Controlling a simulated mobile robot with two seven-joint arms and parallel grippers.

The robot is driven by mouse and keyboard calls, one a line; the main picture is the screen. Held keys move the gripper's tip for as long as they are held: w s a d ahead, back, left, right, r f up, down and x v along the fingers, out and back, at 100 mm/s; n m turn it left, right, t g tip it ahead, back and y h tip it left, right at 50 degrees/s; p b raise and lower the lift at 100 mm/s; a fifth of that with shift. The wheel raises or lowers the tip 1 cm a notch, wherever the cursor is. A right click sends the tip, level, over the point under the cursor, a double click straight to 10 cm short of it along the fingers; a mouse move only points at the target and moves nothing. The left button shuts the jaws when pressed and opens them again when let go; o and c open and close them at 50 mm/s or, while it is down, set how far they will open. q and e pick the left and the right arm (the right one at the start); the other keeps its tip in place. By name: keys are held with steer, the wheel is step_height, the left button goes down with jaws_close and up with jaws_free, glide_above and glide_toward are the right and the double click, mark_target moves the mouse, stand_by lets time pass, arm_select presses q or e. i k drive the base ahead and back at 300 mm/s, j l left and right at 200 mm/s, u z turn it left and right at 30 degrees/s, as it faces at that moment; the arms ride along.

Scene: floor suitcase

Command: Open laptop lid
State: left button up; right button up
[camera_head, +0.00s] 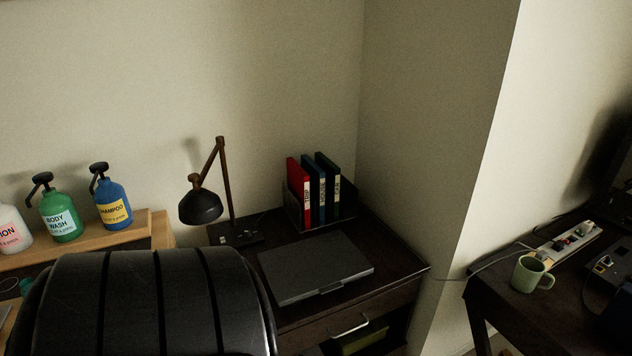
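A closed dark grey laptop (316,267) lies flat on a dark wooden desk (395,262) in the middle of the head view. Its lid is down, and a small notch or latch shows on its front edge. Neither of my grippers is in the picture, so their state and their distance from the laptop are hidden.
A desk lamp (203,205) stands left behind the laptop, and red, blue and green binders (314,190) stand behind it. A large black ribbed object (150,305) fills the lower left. A green mug (530,273) and power strip (572,243) sit on a right-hand table.

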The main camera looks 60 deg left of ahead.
mark_target(321, 262)
steer(key=j+u, duration=0.2)
steer(key=u, duration=1.25)
